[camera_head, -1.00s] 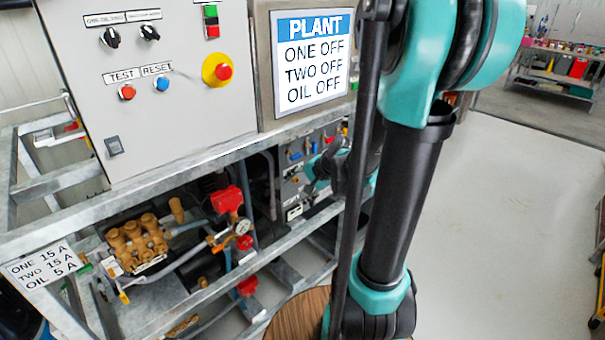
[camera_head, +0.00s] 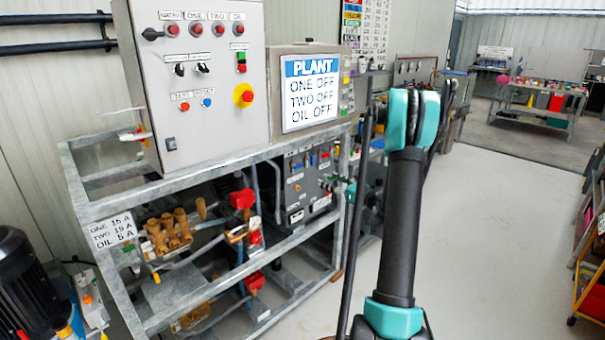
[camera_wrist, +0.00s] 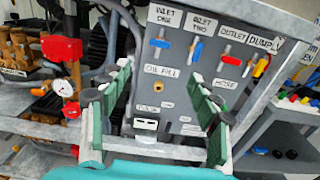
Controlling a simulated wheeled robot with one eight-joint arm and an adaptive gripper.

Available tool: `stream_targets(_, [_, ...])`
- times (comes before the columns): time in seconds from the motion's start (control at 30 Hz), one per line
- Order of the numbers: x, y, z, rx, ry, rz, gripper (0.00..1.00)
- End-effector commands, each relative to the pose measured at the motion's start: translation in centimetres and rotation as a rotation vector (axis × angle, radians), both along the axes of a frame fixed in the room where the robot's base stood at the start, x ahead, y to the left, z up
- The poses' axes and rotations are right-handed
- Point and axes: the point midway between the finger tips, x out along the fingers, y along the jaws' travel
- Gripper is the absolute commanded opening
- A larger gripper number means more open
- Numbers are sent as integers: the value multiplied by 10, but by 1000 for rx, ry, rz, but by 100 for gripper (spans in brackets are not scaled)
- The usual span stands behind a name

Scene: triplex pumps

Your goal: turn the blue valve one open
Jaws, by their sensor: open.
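In the wrist view, the blue valve under the label INLET ONE (camera_wrist: 160,43) is on the upper part of a grey panel (camera_wrist: 178,85). A second blue handle (camera_wrist: 197,47) sits beside it under INLET TWO. My gripper (camera_wrist: 160,84) is open and empty, with its green-padded fingers spread left and right in front of the panel. The INLET ONE handle shows beyond the fingertips, between them in the picture, apart from both. In the head view, the panel (camera_head: 312,200) stands in the right part of the frame; its handles are too small to tell apart.
A galvanised frame (camera_head: 210,150) carries the control box (camera_head: 205,120) and a PLANT sign (camera_head: 311,92) reading ONE OFF, TWO OFF, OIL OFF. A brass pump (camera_head: 170,232) and red fittings (camera_head: 243,198) sit left of the panel. Open floor (camera_head: 480,240) lies on the right.

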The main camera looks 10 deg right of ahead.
Motion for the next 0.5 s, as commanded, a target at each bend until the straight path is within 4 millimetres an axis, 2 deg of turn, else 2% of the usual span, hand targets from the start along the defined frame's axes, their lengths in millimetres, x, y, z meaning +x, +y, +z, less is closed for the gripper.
stream_targets(0.17, [15,12,0,2,0,2,62])
stream_targets(0.5, [68,51,0,0,0,4,62])
